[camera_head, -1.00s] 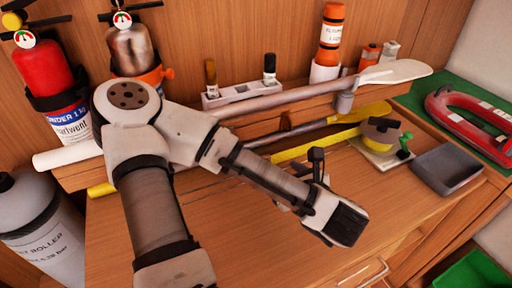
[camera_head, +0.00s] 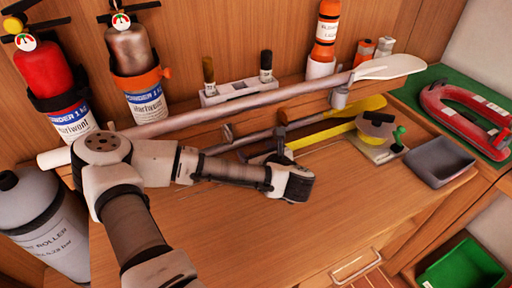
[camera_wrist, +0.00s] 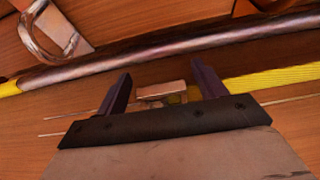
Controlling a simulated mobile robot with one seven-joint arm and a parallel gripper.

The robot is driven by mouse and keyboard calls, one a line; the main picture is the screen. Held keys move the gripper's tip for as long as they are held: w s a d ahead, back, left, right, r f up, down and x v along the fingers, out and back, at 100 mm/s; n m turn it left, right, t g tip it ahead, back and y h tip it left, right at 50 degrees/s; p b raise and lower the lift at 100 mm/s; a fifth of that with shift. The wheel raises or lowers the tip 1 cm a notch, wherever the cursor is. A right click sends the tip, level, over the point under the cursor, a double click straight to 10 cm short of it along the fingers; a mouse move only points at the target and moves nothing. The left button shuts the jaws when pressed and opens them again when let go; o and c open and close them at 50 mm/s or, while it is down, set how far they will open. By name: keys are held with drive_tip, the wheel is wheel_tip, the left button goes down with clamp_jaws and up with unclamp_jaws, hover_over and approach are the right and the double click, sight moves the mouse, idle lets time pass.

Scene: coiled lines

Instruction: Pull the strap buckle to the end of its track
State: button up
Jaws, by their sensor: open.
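The strap buckle (camera_wrist: 162,92), a small copper-coloured block, sits between my gripper's two dark fingers in the wrist view, with a gap on either side. My gripper (camera_wrist: 160,82) is open around it; I cannot tell whether the fingers reach down past it. A yellow strap (camera_wrist: 275,77) runs off to the right of the fingers. In the head view the strap (camera_head: 322,137) leads right to a yellow reel (camera_head: 376,118) with a green knob. My gripper (camera_head: 282,150) is at the strap's left end there, hiding the buckle. Thin pale lines (camera_wrist: 80,117) mark the wood beside the buckle.
A long paddle (camera_head: 250,108) lies across the back, above a darker pole close behind the buckle. A grey tray (camera_head: 440,162) stands at right, and a red horseshoe-shaped item (camera_head: 465,118) lies on a green mat. Cylinders stand at left. The front tabletop is clear.

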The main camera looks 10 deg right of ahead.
drive_tip(key=shift+w+a+f, duration=0.1)
drive_tip(key=shift+w+f, duration=0.1)
drive_tip(key=shift+w, duration=0.25)
